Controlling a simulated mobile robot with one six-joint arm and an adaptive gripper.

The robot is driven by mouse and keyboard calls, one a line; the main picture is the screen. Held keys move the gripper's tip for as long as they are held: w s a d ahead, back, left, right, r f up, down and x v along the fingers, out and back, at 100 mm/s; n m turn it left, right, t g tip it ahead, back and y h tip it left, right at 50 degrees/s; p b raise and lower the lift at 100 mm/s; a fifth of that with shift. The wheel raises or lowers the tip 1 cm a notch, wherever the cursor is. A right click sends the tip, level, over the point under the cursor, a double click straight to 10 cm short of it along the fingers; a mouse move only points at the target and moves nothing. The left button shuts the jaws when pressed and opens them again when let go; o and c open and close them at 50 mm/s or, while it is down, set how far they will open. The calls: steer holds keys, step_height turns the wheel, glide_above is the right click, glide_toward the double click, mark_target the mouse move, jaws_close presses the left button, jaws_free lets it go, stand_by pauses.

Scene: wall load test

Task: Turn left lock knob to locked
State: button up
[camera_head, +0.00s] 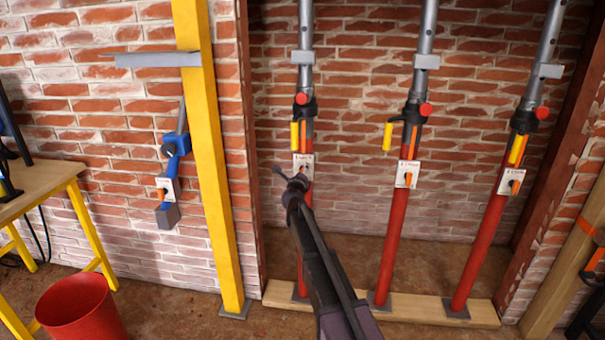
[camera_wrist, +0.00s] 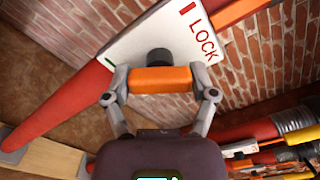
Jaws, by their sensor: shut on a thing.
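The left red prop (camera_head: 303,240) carries a white lock plate (camera_head: 304,158). In the wrist view this plate (camera_wrist: 137,42) shows the word LOCK with a red mark. An orange bar-shaped knob (camera_wrist: 160,80) stands on a dark round stub in front of it. My gripper (camera_wrist: 161,88) is shut on the knob, one finger at each end of the bar. In the head view my gripper (camera_head: 291,180) is at the left prop's plate and hides most of the knob. I cannot tell whether the knob points at the LOCK mark.
A middle prop (camera_head: 392,240) and a right prop (camera_head: 480,250) have similar plates and orange knobs. A yellow post (camera_head: 213,160) and a blue wall device (camera_head: 174,146) are at left. A red bucket (camera_head: 79,312) and a wooden table (camera_head: 35,188) stand further left.

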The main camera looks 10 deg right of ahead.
steer(key=n, duration=0.6)
steer(key=shift+n, duration=0.3)
stand_by(0.4)
steer(key=o, duration=1)
steer(key=shift+o, duration=0.2)
steer(key=shift+s, duration=0.1)
steer(key=v, duration=1.1)
steer(key=shift+s, duration=0.35)
steer(key=shift+a, duration=0.15)
